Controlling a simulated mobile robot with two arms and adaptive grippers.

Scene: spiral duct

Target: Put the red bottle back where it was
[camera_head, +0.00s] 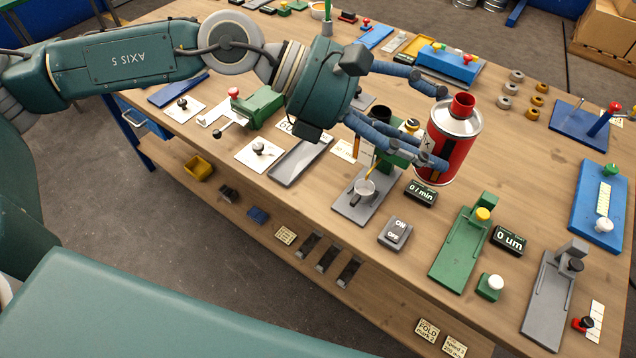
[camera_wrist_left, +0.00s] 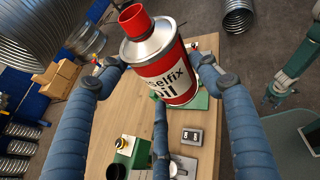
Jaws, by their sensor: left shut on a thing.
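The red bottle (camera_head: 447,150) is a red can with a white label, a silver top and a red cap. My left gripper (camera_head: 428,125) is shut on it, with its blue fingers around the body. The bottle looks nearly upright over the right-middle of the wooden workbench (camera_head: 402,294). I cannot tell whether its base touches the bench. In the left wrist view the bottle (camera_wrist_left: 165,68) sits between the fingers, and its label reads partly "selfix oil". A teal arm with a dark end (camera_wrist_left: 277,92) shows at the right there; its finger state is unclear.
A 0/min display (camera_head: 421,193) and a grey fixture with a metal cup (camera_head: 364,188) stand close by the bottle. An ON/OFF switch (camera_head: 396,232) and a green fixture (camera_head: 461,248) are nearer the front. Small rings (camera_head: 507,88) lie behind. Some bare wood lies right of the bottle.

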